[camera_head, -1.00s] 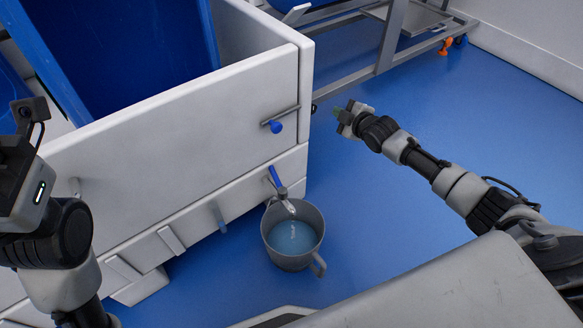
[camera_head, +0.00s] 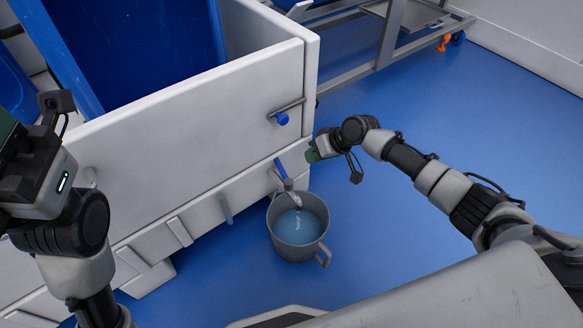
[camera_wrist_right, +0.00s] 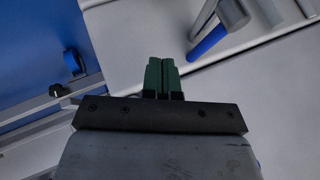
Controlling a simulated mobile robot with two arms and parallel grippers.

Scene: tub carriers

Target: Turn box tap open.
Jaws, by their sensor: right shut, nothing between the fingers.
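The box tap (camera_head: 289,186) is a metal spout with a blue lever (camera_head: 281,168), low on the end of the white box (camera_head: 190,130). Its blue lever (camera_wrist_right: 208,43) and metal body (camera_wrist_right: 233,12) show at the upper right in the right wrist view. My right gripper (camera_head: 311,156) is just right of the tap and apart from it. Its green fingers (camera_wrist_right: 161,76) are together and empty, left of and below the lever in the wrist view. My left gripper (camera_head: 8,128) is cut off at the left edge, so its jaws cannot be judged.
A grey bucket (camera_head: 300,251) with bluish liquid stands on the blue floor under the tap. A metal frame (camera_head: 345,70) stands behind. The floor at right is clear.

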